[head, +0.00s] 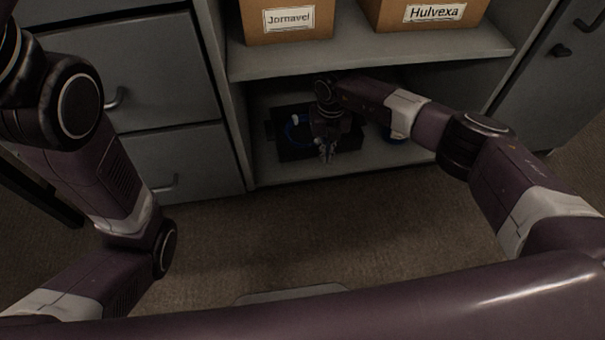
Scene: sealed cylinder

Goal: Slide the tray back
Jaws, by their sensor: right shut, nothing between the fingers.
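The dark tray (288,150) lies on the lower shelf of the open cabinet bay, towards its left side. A blue ring-like thing (292,132) shows on the tray, partly hidden by my right arm. My right gripper (326,154) is shut and empty. It points down over the right part of the tray, near its front edge; I cannot tell whether it touches the tray. My left gripper is out of view; only my left arm's links show at the left.
Another blue thing (393,135) is on the lower shelf to the right, mostly behind my right arm. The upper shelf (370,50) hangs above, with boxes labelled Jornavel (288,20) and Hulvexa (425,14). Grey drawers (130,70) stand left, a closed door (550,80) right. The carpet in front is clear.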

